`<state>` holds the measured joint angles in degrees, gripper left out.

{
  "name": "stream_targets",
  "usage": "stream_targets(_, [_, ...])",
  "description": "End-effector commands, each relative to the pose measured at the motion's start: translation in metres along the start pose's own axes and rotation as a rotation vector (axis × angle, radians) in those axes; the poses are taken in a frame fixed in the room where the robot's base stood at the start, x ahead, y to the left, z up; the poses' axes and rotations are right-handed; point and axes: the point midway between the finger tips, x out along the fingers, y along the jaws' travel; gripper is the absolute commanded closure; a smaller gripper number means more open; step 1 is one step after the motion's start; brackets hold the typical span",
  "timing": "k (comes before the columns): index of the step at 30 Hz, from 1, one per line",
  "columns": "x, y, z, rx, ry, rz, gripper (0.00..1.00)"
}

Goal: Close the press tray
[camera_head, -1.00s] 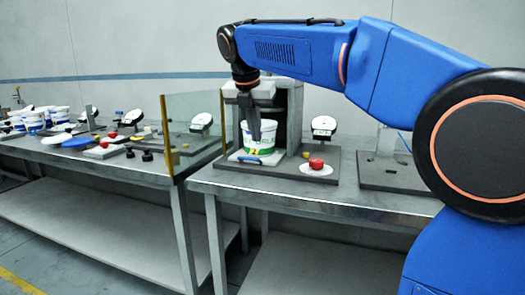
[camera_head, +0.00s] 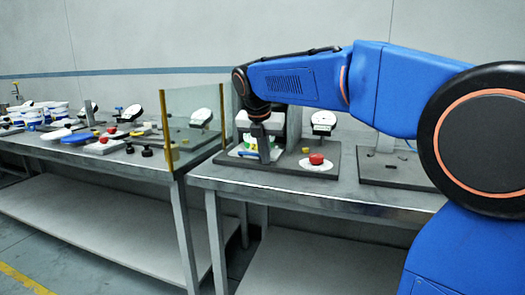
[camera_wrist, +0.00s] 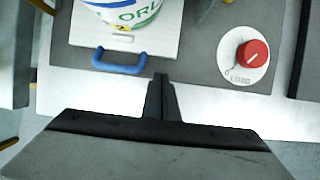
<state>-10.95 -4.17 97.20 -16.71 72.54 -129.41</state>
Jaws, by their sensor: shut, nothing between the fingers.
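The press tray (camera_wrist: 165,40) is a flat white plate with a blue handle (camera_wrist: 118,68) on its near edge, seen in the wrist view. A white tub (camera_wrist: 122,12) with green and blue print stands on it. In the head view the tray (camera_head: 234,153) and tub (camera_head: 247,139) are partly hidden behind my arm. My gripper (camera_wrist: 160,78) is shut and empty, just right of the handle and at the near edge of the tray. It also shows in the head view (camera_head: 264,160). Whether it touches the tray I cannot tell.
A red knob (camera_head: 316,159) on a white disc marked LOAD sits on the dark base plate right of the tray. A dial on a stand (camera_head: 323,122) is behind it. A glass partition (camera_head: 192,125) stands left. The table's front edge is clear.

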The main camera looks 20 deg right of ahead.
Motion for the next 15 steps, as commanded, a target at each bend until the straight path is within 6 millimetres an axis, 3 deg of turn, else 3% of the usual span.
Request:
stream_targets(6, [0.007,0.0,0.018,0.0,0.0,0.0,1.0])
stream_targets(15, [0.008,0.0,0.021,-0.001,0.0,0.0,1.0])
